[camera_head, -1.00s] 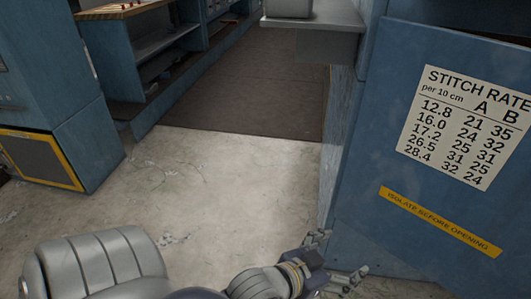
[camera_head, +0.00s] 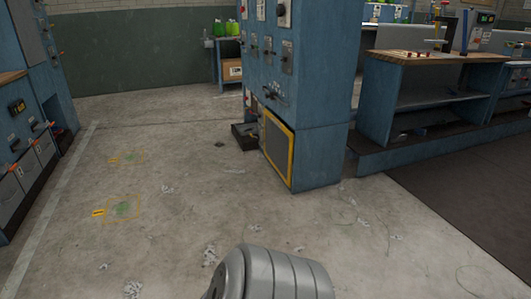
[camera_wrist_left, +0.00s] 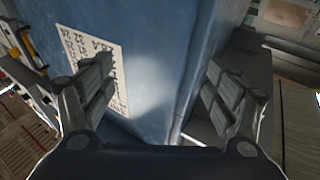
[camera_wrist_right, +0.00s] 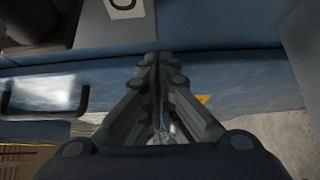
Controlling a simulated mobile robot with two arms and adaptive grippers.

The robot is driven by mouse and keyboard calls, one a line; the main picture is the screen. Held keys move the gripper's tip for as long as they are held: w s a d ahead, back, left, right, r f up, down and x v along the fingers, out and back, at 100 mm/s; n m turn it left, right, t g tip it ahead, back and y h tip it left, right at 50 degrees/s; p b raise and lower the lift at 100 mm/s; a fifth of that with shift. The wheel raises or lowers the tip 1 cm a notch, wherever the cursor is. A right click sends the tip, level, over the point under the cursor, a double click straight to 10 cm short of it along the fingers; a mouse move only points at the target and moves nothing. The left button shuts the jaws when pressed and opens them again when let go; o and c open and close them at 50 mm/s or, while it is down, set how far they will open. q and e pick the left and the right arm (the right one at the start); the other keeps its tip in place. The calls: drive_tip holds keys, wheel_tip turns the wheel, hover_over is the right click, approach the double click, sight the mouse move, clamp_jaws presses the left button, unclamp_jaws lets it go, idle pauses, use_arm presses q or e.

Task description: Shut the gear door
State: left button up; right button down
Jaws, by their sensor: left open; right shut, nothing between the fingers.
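The blue panel with the stitch rate chart, which I take for the gear door (camera_wrist_left: 150,45), shows in the left wrist view and is out of the head view now. Its chart (camera_wrist_left: 75,48) is at the left, partly behind a finger. My left gripper (camera_wrist_left: 158,68) is open, its fingers on either side of the blue panel's corner; I cannot tell whether they touch it. My right gripper (camera_wrist_right: 157,58) is shut and empty in front of a blue surface (camera_wrist_right: 230,80). A dark bar handle (camera_wrist_right: 45,112) is to its left.
In the head view, a blue cabinet (camera_head: 315,90) with a yellow-framed panel (camera_head: 277,147) stands in the middle. A blue workbench (camera_head: 430,95) is at right, a dark mat (camera_head: 475,205) before it. Bare concrete floor (camera_head: 150,240) lies open at left.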

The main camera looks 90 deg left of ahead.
use_arm(q)
drive_tip(key=shift+w+a+r, duration=0.1)
drive_tip(key=shift+a+r, duration=0.05)
drive_tip(key=shift+r, duration=0.3)
use_arm(e)
drive_tip(key=shift+w, duration=0.5)
